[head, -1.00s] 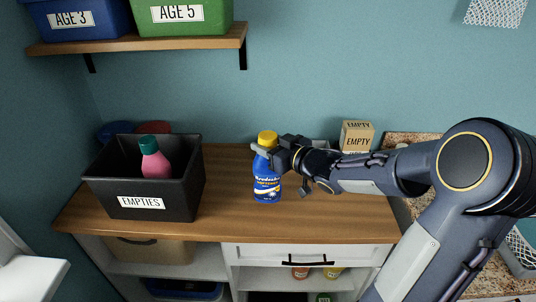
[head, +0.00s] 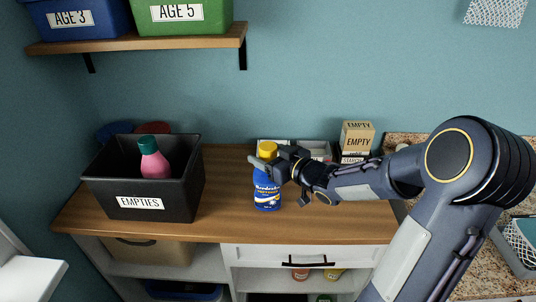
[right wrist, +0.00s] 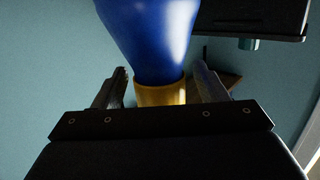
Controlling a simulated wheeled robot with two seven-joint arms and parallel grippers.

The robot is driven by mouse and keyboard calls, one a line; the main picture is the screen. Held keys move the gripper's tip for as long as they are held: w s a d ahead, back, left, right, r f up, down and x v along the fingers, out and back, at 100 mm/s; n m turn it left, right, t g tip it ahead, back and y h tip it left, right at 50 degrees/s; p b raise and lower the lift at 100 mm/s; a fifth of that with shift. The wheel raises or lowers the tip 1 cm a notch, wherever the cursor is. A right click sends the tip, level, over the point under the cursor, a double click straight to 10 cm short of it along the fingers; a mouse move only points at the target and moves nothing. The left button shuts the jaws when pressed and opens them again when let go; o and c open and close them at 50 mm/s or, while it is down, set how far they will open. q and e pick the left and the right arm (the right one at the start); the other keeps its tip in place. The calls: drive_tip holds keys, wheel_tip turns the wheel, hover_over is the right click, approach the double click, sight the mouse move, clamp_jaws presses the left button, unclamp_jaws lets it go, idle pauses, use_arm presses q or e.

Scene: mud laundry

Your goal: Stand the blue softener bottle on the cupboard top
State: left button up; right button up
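The blue softener bottle (head: 267,191), with a yellow cap, is upright over the middle of the wooden cupboard top (head: 225,222); its base appears to rest there. My right gripper (head: 262,163) reaches in from the right at the bottle's neck and cap. In the right wrist view the bottle (right wrist: 150,35) appears upside down, its yellow cap between the two fingers of my right gripper (right wrist: 160,85). A narrow gap shows on each side, so the fingers look open around it. My left gripper is not in view.
A black EMPTIES box (head: 150,190) holding a pink bottle (head: 154,163) stands at the left. A light tray (head: 310,150) and a cardboard EMPTY box (head: 356,139) are behind my right gripper. A shelf (head: 150,40) with bins hangs above. Wood right of the bottle is clear.

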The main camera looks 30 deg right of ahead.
drive_tip(key=shift+r, duration=0.2)
drive_tip(key=s+d+r+m+g+h, duration=0.1)
drive_tip(key=s+d+r+m+h, duration=0.15)
drive_tip(key=s, duration=0.35)
drive_tip(key=s+d+r+m+h, duration=0.1)
drive_tip(key=s+d+h, duration=0.15)
drive_tip(key=s, duration=0.35)
drive_tip(key=s+a+f+g+y, duration=0.2)
drive_tip(key=s+a+f+g, duration=0.1)
drive_tip(key=s+a, duration=0.5)
drive_tip(key=s+a+f+g+y, duration=0.3)
drive_tip(key=s+a+g, duration=0.3)
drive_tip(key=s+a, duration=0.2)
drive_tip(key=shift+s+a+f+m, duration=0.35)
drive_tip(key=shift+s+f, duration=0.2)
drive_tip(key=shift+f, duration=0.05)
drive_tip(key=shift+c, duration=0.5)
